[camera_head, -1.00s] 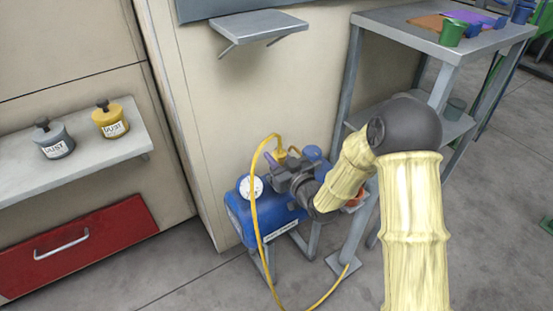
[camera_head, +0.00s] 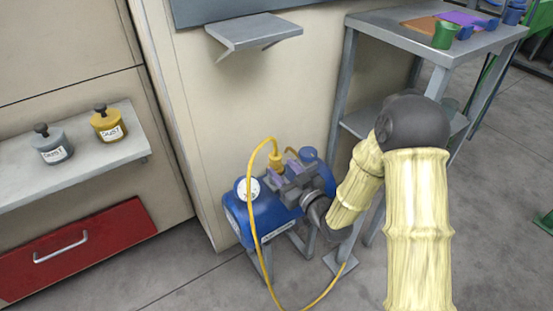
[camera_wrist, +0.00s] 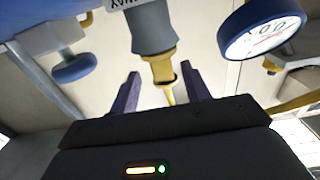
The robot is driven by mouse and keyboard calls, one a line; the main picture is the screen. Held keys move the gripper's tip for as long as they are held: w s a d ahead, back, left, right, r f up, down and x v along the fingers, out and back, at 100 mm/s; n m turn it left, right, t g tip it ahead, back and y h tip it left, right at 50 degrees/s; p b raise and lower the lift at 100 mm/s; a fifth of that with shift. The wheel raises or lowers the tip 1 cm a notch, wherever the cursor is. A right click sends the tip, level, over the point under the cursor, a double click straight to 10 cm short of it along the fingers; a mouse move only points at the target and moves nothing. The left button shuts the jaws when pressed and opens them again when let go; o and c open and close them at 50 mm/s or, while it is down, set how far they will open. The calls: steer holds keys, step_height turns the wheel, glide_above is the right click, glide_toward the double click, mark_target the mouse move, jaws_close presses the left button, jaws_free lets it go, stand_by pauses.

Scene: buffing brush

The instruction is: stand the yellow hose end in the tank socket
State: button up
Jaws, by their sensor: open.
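The yellow hose end (camera_head: 277,159) stands upright on top of the blue tank (camera_head: 278,222), with its yellow hose (camera_head: 256,225) looping over and down to the floor. In the wrist view the tank side is at the top. There a grey socket (camera_wrist: 150,27) carries the yellow hose end (camera_wrist: 164,62), which appears seated in line with it; the inside of the joint is hidden. My gripper (camera_head: 279,168) is open beside the hose end. In the wrist view the purple fingers of my gripper (camera_wrist: 160,74) lie on either side of it, with gaps.
A white-faced gauge (camera_head: 249,188) and a blue knob (camera_head: 308,153) sit close by on the tank. A wall shelf (camera_head: 253,32) is above. A steel table (camera_head: 400,37) with a green cup (camera_head: 447,34) stands to the right.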

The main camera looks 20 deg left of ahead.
steer(key=v, duration=0.6)
steer(key=shift+p, duration=0.4)
steer(key=shift+d, duration=0.1)
